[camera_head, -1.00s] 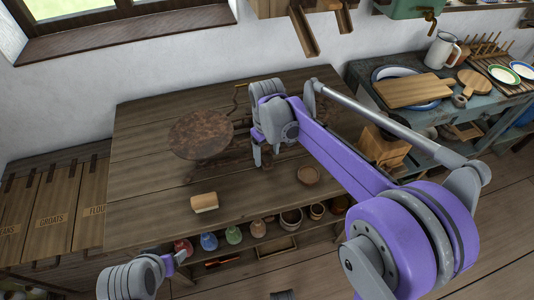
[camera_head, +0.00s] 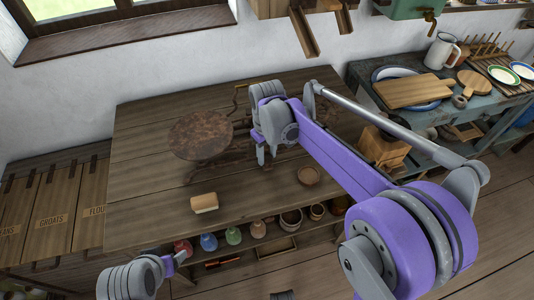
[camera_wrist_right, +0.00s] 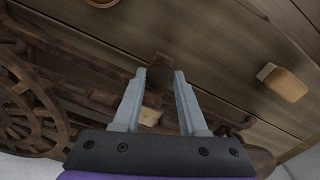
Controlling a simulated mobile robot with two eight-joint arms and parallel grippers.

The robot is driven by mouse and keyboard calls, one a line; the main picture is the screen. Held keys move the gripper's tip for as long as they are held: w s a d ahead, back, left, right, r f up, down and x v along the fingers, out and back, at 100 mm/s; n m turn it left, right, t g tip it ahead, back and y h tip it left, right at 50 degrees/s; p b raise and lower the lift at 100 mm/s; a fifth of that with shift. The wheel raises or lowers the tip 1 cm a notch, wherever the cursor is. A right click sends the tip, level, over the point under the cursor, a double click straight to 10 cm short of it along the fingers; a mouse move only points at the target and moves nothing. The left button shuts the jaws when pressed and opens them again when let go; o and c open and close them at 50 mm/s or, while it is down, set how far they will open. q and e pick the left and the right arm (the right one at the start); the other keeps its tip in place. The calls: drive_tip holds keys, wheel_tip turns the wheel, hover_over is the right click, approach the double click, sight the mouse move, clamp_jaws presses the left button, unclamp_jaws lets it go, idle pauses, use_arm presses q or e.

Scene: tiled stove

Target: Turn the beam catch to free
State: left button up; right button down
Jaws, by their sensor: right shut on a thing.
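A weighing scale with a round rusty-brown plate (camera_head: 200,135) stands on the wooden table; its dark ironwork and spoked wheel (camera_wrist_right: 35,115) fill the left of the right wrist view. My right gripper (camera_head: 267,157) points down beside the scale, to the right of the plate. In the right wrist view its two grey fingers (camera_wrist_right: 162,74) are shut on a small brown piece, apparently the beam catch (camera_wrist_right: 160,70). The arm hides the catch in the head view, and I cannot tell its turned position. My left gripper (camera_head: 180,262) is at the table's front edge, its fingers unclear.
Coloured jars stand on the shelf below. A blue side table (camera_head: 440,118) with boards and plates is at the right. The table's left part is clear.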

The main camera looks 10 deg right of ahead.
sight(267, 158)
drive_tip(key=shift+m, duration=0.3)
drive_tip(key=m, duration=0.4)
drive_tip(key=shift+m, duration=2.9)
drive_tip(key=shift+c, duration=2.3)
unclamp_jaws()
drive_tip(key=shift+r, duration=0.1)
wheel_tip(267, 158, up, 11)
drive_tip(key=p, duration=0.1)
